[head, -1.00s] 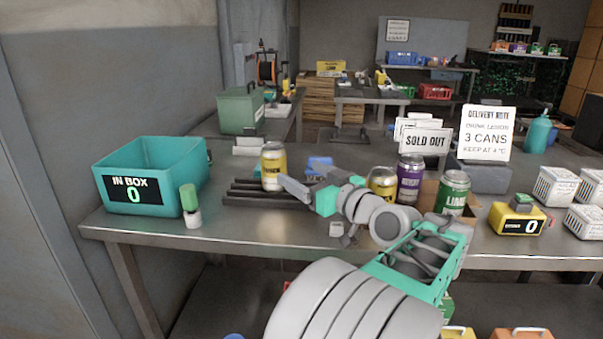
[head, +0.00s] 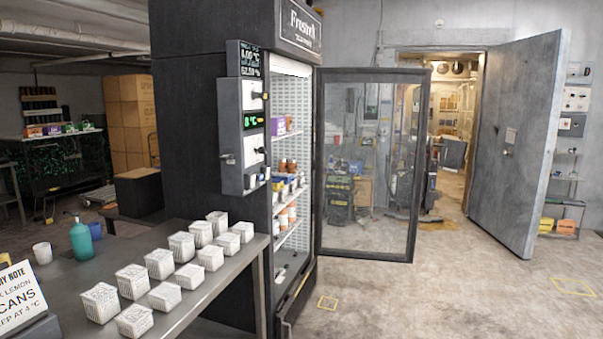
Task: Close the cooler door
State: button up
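The cooler (head: 205,100) is a tall black cabinet in the middle of the head view, with a lit interior and stocked shelves (head: 288,185). Its door (head: 367,165) is a dark-framed glass panel. The door stands wide open, swung out to the right of the cabinet. Its hinge side meets the cabinet's right edge, and its free edge points right toward the freezer doorway. My gripper is not in view now.
A steel table (head: 195,310) with several small white baskets (head: 131,281) stands in front of the cooler at left. A control box (head: 246,117) juts from the cooler's side. The concrete floor (head: 430,300) before the glass door is clear. A heavy grey door (head: 517,145) stands open behind.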

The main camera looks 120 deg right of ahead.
aim_at(391, 74)
jog(key=k, duration=1.45)
jog(key=z, duration=5.1)
jog(key=i, duration=7.7)
jog(key=u, duration=1.85)
